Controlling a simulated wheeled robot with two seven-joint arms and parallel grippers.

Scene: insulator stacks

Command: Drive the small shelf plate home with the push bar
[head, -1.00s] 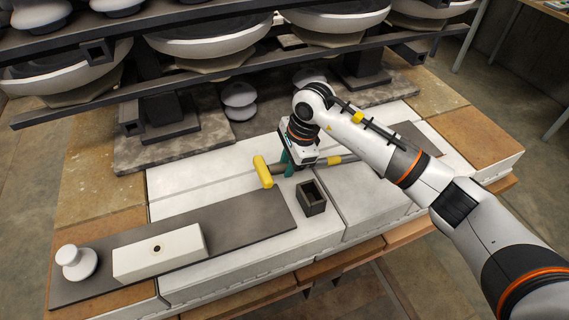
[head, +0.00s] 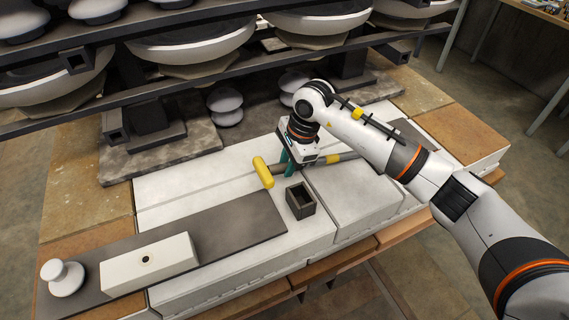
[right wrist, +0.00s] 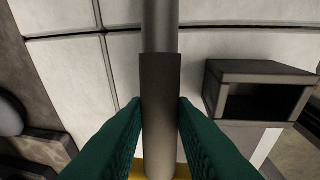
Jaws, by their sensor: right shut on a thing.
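The push bar is a grey rod with a yellow crosshead (head: 263,172) and a yellow band. My right gripper (head: 288,164) is shut on the push bar's dark sleeve, which runs between its green fingers in the right wrist view (right wrist: 160,85). The bar is held roughly level over the white blocks, its crosshead to the left. Which piece is the small shelf plate I cannot tell; a dark flat plate (head: 414,136) shows partly behind my right arm. A larger dark plate (head: 222,222) lies front left. My left gripper is not in view.
A dark open box (head: 300,200) stands just in front of the bar, close to my right gripper. A white holed block (head: 150,262) and a white insulator (head: 63,277) stand front left. Dark beams (head: 190,68) with large insulators cross the back. Small stacked insulators (head: 225,106) stand beneath.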

